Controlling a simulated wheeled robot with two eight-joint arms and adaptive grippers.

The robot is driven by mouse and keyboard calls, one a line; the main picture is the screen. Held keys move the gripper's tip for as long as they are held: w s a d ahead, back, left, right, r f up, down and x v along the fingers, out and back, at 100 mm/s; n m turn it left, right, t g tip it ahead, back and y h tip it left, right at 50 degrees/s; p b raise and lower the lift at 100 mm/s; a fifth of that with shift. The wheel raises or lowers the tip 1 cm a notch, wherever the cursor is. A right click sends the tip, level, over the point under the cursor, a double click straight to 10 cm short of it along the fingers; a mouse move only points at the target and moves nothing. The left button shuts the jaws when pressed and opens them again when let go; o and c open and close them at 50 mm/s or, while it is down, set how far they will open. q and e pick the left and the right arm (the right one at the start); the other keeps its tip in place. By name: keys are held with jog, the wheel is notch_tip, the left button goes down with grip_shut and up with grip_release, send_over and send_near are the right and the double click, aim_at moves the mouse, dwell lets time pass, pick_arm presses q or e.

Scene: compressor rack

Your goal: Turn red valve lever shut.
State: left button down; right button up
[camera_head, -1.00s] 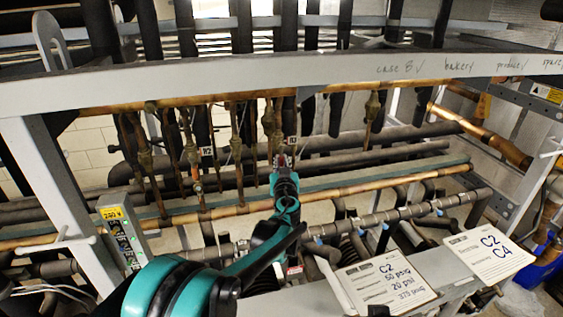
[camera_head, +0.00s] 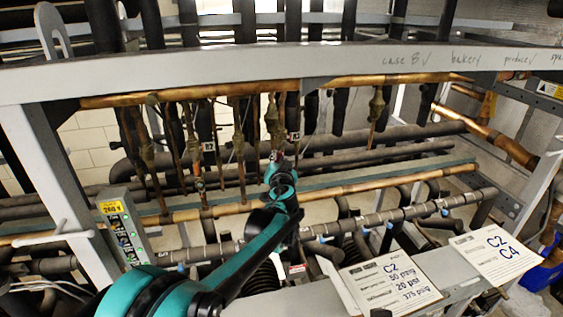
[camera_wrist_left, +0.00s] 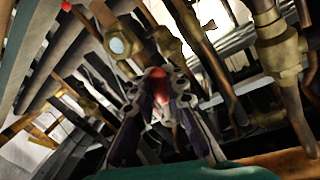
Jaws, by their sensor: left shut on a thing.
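My left arm comes in from the lower left in the head view. Its gripper (camera_head: 277,158) is among the vertical copper pipes behind the grey beam, small and partly hidden by my own wrist. In the left wrist view the two dark fingers are closed around a red piece (camera_wrist_left: 157,75), which looks like the valve lever. Only its rounded red end shows between the fingers; the rest is hidden, so its angle cannot be told. My right gripper is in neither view.
A grey beam (camera_head: 230,76) with handwritten labels crosses above the gripper. Vertical copper pipes with brass valves (camera_head: 273,122) stand close around it. Cards (camera_head: 390,284) lean at the lower right. In the wrist view a brass valve (camera_wrist_left: 281,55) is close at right.

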pick_arm(q)
jog(key=shift+s+a+r+m+g+y+b, duration=0.15)
jog(key=shift+a+r+m+g+y+b, duration=0.45)
jog(key=shift+m, duration=1.25)
jog(key=shift+s+a+r+m+y+p, duration=0.1)
jog(key=shift+a+r+m+y, duration=0.2)
jog(key=shift+r+m, duration=1.1)
jog(key=shift+s+a+r+m+g+y+b, duration=0.15)
jog(key=shift+a+r+m+g+y+b, duration=0.25)
jog(key=shift+m, duration=1.85)
jog(key=shift+a, duration=0.15)
jog(key=c, duration=1.5)
grip_release()
jog(key=shift+s, duration=0.1)
